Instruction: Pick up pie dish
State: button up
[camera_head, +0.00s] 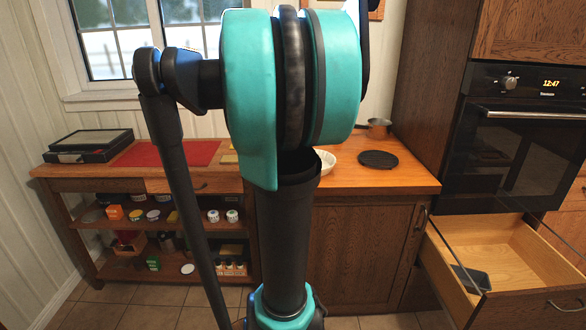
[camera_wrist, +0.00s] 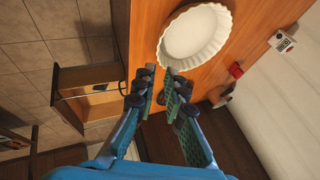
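The white fluted pie dish (camera_wrist: 196,34) lies on the wooden counter, at the top of the wrist view. In the head view the pie dish (camera_head: 328,162) shows only in part, behind my arm. My gripper (camera_wrist: 161,78) is open and empty, with a gap between its two green-padded fingers. In the wrist view its fingertips appear just below the dish's near rim and apart from it. My gripper is hidden behind my arm in the head view.
A black round trivet (camera_head: 378,159) and a copper pan (camera_head: 378,127) stand right of the dish on the counter (camera_head: 400,180). An open drawer (camera_head: 490,262) juts out below the oven (camera_head: 530,130). A red mat (camera_head: 170,153) and a black box (camera_head: 90,145) lie left.

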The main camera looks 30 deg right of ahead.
jog(key=x, duration=1.1)
jog(key=shift+d+f, duration=0.2)
jog(key=shift+f, duration=0.15)
jog(key=shift+x, duration=2.7)
jog(key=shift+s, duration=0.1)
grip_shut()
jog(key=shift+r, duration=0.1)
